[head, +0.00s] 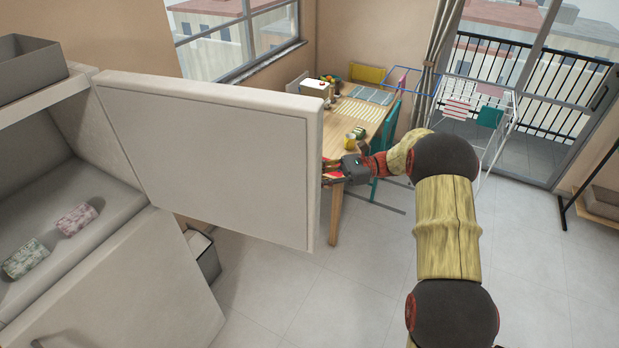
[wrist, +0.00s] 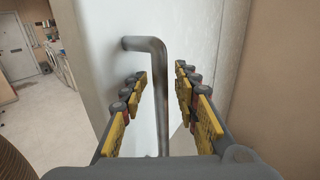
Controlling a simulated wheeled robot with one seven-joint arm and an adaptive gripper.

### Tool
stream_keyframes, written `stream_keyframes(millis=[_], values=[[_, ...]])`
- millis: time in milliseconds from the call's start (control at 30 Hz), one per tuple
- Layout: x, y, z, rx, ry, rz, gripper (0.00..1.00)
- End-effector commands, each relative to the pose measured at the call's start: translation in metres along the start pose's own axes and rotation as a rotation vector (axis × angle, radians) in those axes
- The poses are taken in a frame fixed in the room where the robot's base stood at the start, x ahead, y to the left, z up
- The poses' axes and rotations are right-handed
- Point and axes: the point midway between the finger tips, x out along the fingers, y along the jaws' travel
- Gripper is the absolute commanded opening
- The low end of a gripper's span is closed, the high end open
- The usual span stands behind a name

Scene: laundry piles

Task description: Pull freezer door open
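The white freezer door (head: 215,150) stands swung wide open in the head view, its inner face toward me. The freezer compartment (head: 125,200) behind it is exposed. My gripper (head: 334,170) is beyond the door's free edge, partly hidden by it. In the wrist view, the grey bar handle (wrist: 161,95) runs down the door's outer face (wrist: 205,35). My gripper's yellow-padded fingers (wrist: 161,88) are apart, one on each side of the handle, with visible gaps to it. The handle is hidden in the head view.
A pink package (head: 76,219) and a green package (head: 26,259) lie inside the freezer. The lower fridge door (head: 130,290) looks shut. A wooden table (head: 338,135), teal chair (head: 388,140) and drying rack (head: 497,115) stand beyond. A bin (head: 207,262) stands beside the fridge. The floor (head: 330,290) in front is clear.

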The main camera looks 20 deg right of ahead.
Motion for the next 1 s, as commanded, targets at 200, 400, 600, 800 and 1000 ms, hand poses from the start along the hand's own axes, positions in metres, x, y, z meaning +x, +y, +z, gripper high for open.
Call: stream_keyframes(millis=[200, 400, 600, 800, 1000], values=[[-0.001, 0.000, 0.001, -0.001, 0.000, -0.001, 0.30], [-0.023, -0.001, 0.000, -0.001, -0.001, -0.003, 0.30], [-0.064, -0.001, -0.001, -0.002, 0.000, -0.004, 0.30], [-0.099, -0.001, -0.001, -0.001, 0.000, -0.002, 0.30], [-0.118, -0.001, 0.000, 0.000, 0.000, -0.002, 0.30]])
